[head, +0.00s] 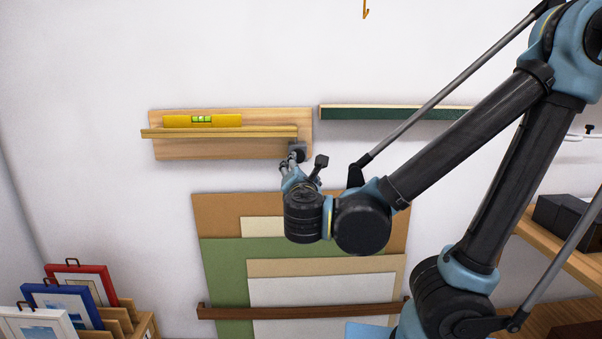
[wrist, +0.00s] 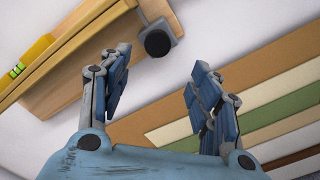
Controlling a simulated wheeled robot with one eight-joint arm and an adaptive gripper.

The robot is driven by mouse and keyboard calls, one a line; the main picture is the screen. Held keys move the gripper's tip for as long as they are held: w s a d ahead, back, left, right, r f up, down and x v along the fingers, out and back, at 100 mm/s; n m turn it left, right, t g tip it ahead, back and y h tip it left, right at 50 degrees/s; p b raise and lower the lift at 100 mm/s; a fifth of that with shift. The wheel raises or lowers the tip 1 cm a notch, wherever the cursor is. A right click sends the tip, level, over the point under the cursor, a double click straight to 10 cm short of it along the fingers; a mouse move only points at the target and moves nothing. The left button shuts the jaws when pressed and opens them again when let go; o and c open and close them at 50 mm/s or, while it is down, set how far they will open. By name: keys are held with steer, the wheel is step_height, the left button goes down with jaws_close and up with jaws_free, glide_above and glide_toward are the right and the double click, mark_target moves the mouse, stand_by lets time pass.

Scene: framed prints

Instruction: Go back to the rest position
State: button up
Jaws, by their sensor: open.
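My gripper (head: 294,164) reaches toward the wall, near the lower right end of a wooden wall ledge (head: 220,133). In the wrist view my gripper (wrist: 160,72) is open, with its two blue fingers apart and nothing between them. A dark round knob on a grey block (wrist: 158,42) sits at the ledge's end, just beyond the left finger. In the head view this block (head: 298,151) is partly hidden by my gripper. A yellow spirit level (head: 202,121) lies on the ledge; its end also shows in the wrist view (wrist: 28,66).
Large coloured boards (head: 225,255) lean on the wall below my gripper behind a brown rail (head: 300,312). A green ledge (head: 395,112) is at the upper right. Framed pictures (head: 75,285) stand in a rack at lower left. A wooden shelf (head: 545,232) with dark boxes is at right.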

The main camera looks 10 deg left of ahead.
stand_by(0.5)
steer(key=w+d+f+m+g+h, duration=0.4)
steer(key=w+d+f+m, duration=0.15)
steer(key=d, duration=0.55)
steer(key=w+d+f+m+g+h, duration=0.35)
steer(key=d+f+m, duration=0.25)
steer(key=d, duration=0.6)
steer(key=s+d+f+m+g, duration=0.4)
steer(key=d+f+m, duration=0.25)
steer(key=d, duration=0.25)
steer(key=s+d+f+m+g+y, duration=0.2)
steer(key=s+f+m+g+y, duration=0.1)
steer(key=s+m, duration=0.6)
steer(key=f+m+g, duration=0.1)
steer(key=m, duration=0.1)
steer(key=shift+d+f+m, duration=0.3)
steer(key=shift+d, duration=0.1)
